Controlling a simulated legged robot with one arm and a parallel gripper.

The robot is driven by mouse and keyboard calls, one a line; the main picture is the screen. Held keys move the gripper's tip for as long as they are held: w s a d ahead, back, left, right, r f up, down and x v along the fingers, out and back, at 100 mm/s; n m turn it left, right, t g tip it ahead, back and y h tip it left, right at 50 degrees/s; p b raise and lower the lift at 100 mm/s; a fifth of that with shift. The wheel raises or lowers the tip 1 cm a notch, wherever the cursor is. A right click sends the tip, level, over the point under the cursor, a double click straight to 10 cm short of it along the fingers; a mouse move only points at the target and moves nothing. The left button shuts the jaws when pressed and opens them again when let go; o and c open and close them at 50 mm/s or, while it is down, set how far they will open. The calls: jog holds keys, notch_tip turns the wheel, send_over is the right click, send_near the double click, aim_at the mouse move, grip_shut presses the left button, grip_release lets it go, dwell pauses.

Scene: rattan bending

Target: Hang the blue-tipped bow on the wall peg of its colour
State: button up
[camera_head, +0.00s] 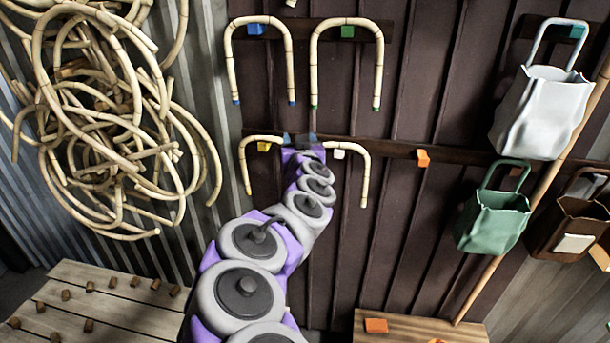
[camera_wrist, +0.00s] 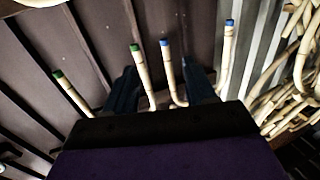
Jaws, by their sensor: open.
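The blue-tipped bow (camera_head: 263,20), a pale cane arch with both legs down, hangs at the blue peg (camera_head: 256,30) at the upper left of the dark wall. Its blue tips also show in the wrist view, where one leg of the bow (camera_wrist: 227,50) stands right of the fingers. My gripper (camera_head: 299,139) is open at the wall, below the bow's tips in the head view, and its fingers show no hold on the bow. In the wrist view my gripper (camera_wrist: 162,88) has its dark fingers apart, with cane legs visible between them; their depth is unclear.
A green-tipped bow (camera_head: 346,22) hangs at the green peg (camera_head: 347,32). Cane at the yellow peg (camera_head: 264,146) and white peg (camera_head: 339,154) is partly behind my arm. The orange peg (camera_head: 423,158) is bare. Bags hang right; a cane tangle (camera_head: 105,120) is left.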

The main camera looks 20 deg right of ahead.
notch_tip(320, 180, down, 9)
jog(key=d+n+y+b, duration=0.1)
jog(key=n+y, duration=0.1)
jog(key=y, duration=0.2)
jog(key=shift+s+d+n, duration=0.2)
jog(key=shift+s+n, duration=0.1)
jog(key=shift+s, duration=0.15)
jog(key=s+a+b, duration=0.5)
jog(key=s, duration=0.2)
jog(key=shift+s, duration=0.3)
dwell(0.5)
dwell(0.3)
